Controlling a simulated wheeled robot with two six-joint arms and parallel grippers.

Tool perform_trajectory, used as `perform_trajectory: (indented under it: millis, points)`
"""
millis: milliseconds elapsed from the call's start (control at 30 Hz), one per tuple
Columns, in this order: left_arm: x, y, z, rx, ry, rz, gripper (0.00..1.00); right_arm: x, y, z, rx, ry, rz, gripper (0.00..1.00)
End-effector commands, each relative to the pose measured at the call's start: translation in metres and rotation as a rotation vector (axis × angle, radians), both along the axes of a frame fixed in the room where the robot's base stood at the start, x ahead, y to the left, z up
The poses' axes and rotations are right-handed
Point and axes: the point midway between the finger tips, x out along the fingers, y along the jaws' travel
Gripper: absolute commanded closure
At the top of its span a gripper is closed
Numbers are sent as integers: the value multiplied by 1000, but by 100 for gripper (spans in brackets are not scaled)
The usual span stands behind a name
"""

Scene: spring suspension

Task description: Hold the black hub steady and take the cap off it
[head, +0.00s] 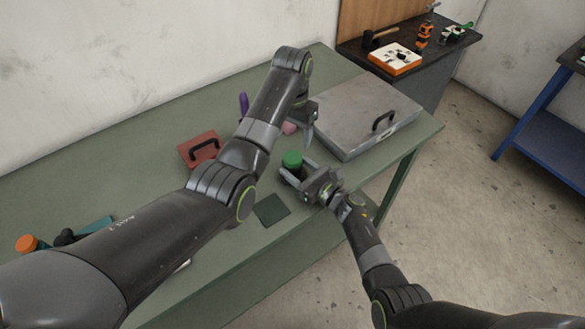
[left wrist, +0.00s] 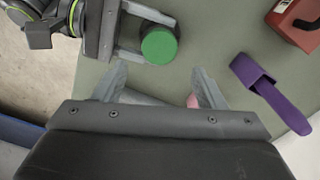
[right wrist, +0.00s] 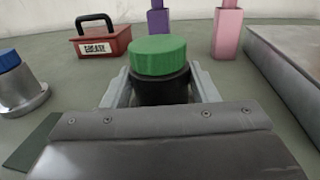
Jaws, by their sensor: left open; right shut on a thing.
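The black hub (right wrist: 160,91) stands upright on the green bench. The round green cap (right wrist: 158,52) sits on top of it. The cap also shows in the head view (head: 292,158) and the left wrist view (left wrist: 159,44). My right gripper (right wrist: 161,88) is shut on the black hub, one finger on each side, below the cap. My left gripper (head: 306,130) is open and empty, above the bench and behind the hub. In the left wrist view its fingers (left wrist: 159,82) are apart, and the cap lies beyond them, clear of both.
A red grease box (head: 202,148) stands left of the hub. A purple holder (left wrist: 257,80) and a pink holder (right wrist: 228,33) stand behind it. A large grey case (head: 350,110) lies to the right. A blue-topped metal part (right wrist: 20,88) and a dark mat (head: 271,209) are nearby.

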Motion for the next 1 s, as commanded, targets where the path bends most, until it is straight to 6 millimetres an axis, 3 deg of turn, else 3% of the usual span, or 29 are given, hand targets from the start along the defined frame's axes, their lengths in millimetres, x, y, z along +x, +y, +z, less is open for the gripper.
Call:
perform_trajectory:
  millis: [100, 567, 1000]
  points:
    - [0, 0, 0, 0, 0, -23, 35, 0, 0, 0, 1, 1, 0, 100]
    - [0, 0, -2, 0, 1, -381, 35, 0, 0, 0, 1, 1, 0, 100]
    - [-1, 0, -61, 1, 3, -394, 35, 0, 0, 0, 1, 1, 0, 100]
